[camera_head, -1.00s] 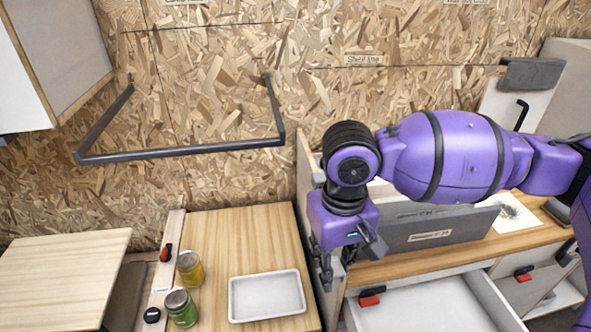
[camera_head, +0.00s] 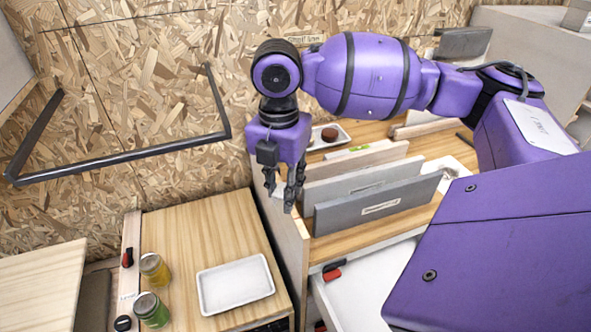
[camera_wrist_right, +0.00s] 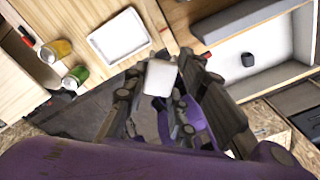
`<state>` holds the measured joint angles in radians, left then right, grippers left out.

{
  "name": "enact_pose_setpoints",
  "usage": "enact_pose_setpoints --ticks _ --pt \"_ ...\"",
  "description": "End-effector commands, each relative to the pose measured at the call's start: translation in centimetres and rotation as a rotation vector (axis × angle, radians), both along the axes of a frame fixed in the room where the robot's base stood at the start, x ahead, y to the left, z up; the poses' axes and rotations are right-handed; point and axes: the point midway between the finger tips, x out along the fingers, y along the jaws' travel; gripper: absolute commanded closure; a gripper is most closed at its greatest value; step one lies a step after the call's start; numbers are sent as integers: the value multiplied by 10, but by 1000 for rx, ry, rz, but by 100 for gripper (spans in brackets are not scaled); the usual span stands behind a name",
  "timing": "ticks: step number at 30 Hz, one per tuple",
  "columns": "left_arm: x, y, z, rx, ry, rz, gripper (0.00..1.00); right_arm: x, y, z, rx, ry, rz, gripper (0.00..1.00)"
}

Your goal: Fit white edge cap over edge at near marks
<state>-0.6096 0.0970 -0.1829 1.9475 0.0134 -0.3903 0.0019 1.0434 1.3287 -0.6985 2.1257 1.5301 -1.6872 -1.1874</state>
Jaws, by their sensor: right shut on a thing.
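My right gripper (camera_head: 285,192) hangs pointing down over the wooden side panel (camera_head: 291,243) in the head view. In the right wrist view its fingers are shut on a small white block, the white edge cap (camera_wrist_right: 160,77). The cap is hard to make out between the fingers in the head view. The panel's top edge runs beside and below the fingers; I cannot tell whether the cap touches it. No near marks are readable. My left gripper is not in view.
Left of the panel, a wooden worktop holds a white tray (camera_head: 235,284), a yellow jar (camera_head: 154,268) and a green jar (camera_head: 151,309). Grey upright boards (camera_head: 372,208) stand right of the panel, above an open white drawer (camera_head: 365,285). A dark bar frame (camera_head: 130,159) juts from the wall.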

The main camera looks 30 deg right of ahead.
Motion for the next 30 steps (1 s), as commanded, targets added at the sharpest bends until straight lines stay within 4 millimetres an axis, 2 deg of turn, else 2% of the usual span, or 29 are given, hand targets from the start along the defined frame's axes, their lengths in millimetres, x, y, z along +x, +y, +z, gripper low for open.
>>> enact_pose_setpoints --ticks 1,6,12,20,30 --pt "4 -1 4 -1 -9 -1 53 1 -5 8 0 -5 108 88" --pt "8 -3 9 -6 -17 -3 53 1 -17 19 2 -3 449 88" --pt "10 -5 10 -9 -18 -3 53 2 -25 25 5 -3 671 88" --pt "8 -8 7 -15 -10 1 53 2 -26 22 7 1 718 88" --pt "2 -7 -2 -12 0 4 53 1 -26 7 7 4 716 88"
